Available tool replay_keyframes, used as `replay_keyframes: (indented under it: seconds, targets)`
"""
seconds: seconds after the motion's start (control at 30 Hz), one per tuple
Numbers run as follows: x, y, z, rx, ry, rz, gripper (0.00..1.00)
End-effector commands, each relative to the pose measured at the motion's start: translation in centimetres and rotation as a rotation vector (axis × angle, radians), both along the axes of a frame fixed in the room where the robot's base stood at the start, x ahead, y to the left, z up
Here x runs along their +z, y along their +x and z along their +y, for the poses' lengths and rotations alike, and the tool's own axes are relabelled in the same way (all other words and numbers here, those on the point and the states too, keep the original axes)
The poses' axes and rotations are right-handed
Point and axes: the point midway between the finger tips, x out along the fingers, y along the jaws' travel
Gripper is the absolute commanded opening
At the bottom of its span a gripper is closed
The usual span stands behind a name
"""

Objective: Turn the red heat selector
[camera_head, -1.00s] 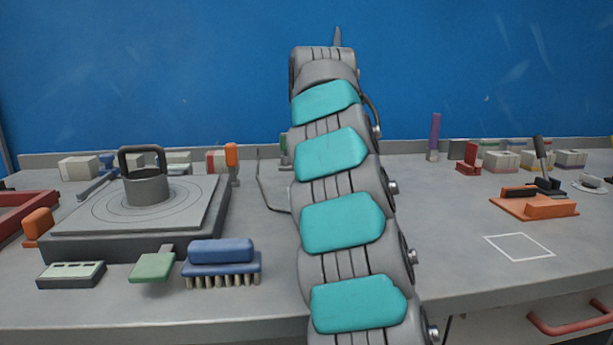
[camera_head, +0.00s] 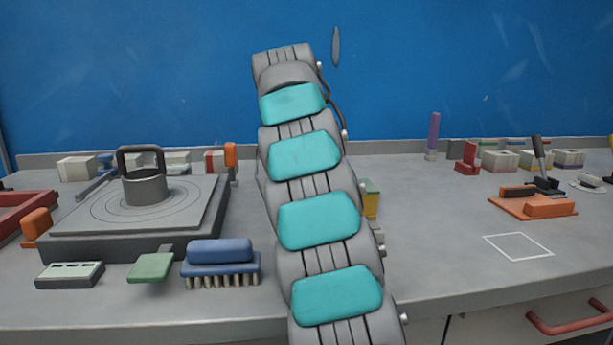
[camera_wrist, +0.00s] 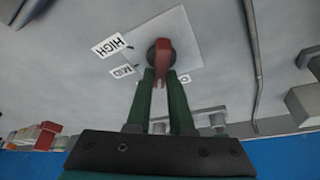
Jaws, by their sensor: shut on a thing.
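The red heat selector (camera_wrist: 163,54) shows in the wrist view, on a dark round base on a pale square plate (camera_wrist: 188,32). Its bar points down the picture between my fingers. Labels HIGH (camera_wrist: 113,45) and MID (camera_wrist: 122,71) stand at its left. A third label (camera_wrist: 184,79) is mostly hidden behind a finger. My gripper (camera_wrist: 162,76) has its two green fingers on either side of the bar and is shut on it. In the head view my arm hides the selector and the gripper.
Left of my arm are a grey platform (camera_head: 75,242) with a handled weight (camera_head: 146,187), a blue brush (camera_head: 220,262) and a green block (camera_head: 151,267). A yellow-green block (camera_head: 370,199) stands close at the arm's right.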

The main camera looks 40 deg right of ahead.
Motion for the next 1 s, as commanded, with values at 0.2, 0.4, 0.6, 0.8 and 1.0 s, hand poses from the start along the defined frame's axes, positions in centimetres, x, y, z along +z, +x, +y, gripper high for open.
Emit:
replay_keyframes:
  seconds: [0.2,0.4,0.6,0.8,1.0]
  targets:
    - [0.04,0.08,0.01,-0.057,-0.001,-0.002,0.00]
    - [0.03,0.00,-0.01,-0.074,-0.001,-0.001,0.00]
    - [0.03,0.00,-0.01,-0.074,-0.001,-0.001,0.00]
    - [0.02,-0.02,-0.01,-0.072,-0.001,-0.001,0.33]
    - [0.01,-0.02,-0.02,-0.073,0.000,0.000,0.50]
